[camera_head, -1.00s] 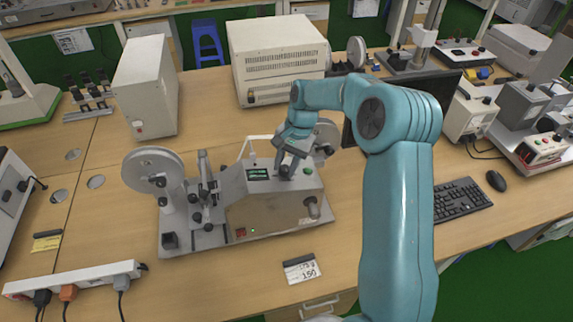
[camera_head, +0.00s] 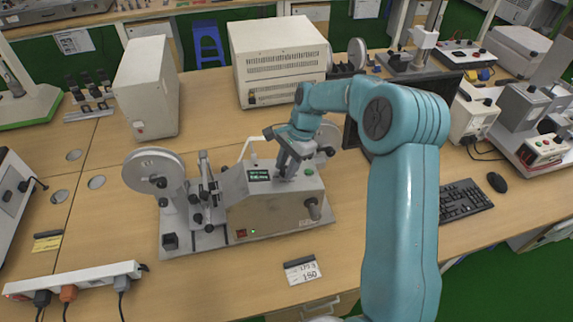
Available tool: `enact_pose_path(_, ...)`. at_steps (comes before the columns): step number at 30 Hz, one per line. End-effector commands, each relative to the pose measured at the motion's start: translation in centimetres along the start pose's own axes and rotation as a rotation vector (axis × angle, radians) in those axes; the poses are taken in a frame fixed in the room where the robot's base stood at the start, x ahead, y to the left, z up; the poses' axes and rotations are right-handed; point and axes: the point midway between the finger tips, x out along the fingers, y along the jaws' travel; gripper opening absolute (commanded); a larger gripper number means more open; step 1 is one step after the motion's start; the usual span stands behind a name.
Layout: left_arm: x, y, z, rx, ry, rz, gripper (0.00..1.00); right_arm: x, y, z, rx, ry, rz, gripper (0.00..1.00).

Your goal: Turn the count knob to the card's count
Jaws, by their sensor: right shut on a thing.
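The testing machine (camera_head: 265,217) stands on the bench, with a small green-lit display (camera_head: 258,175) on its sloped top panel. My right gripper (camera_head: 286,174) points down at the panel just right of the display. It is shut on the count knob, which its fingers hide almost wholly. A green button (camera_head: 309,171) sits to the right of the gripper. The card (camera_head: 302,270) lies on the bench in front of the machine, and its lower line reads 150. My left gripper is not in view.
A reel (camera_head: 153,170) stands at the machine's left. A power strip (camera_head: 75,279) lies at the front left. White boxes (camera_head: 277,60) stand behind. A keyboard (camera_head: 460,201) and mouse (camera_head: 497,182) lie at the right. The bench around the card is clear.

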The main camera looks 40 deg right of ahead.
Motion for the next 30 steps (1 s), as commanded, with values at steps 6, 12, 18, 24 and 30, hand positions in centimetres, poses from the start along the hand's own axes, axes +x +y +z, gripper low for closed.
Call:
enact_pose_path(6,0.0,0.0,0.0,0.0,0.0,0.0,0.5,0.1,0.1,-0.3,0.0,0.006,0.001,0.03)
enact_pose_path(12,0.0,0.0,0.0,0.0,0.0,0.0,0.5,0.1,0.1,-0.3,0.0,0.005,0.002,0.59)
enact_pose_path(18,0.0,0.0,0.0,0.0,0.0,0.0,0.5,0.1,0.1,-0.1,-0.001,0.003,0.002,0.59)
enact_pose_path(24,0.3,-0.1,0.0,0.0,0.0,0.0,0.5,-1.1,0.0,-0.2,-0.001,0.003,-0.002,0.59)
enact_pose_path(30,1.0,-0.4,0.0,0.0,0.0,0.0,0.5,-5.7,0.0,-0.3,-0.001,0.005,-0.004,0.59)
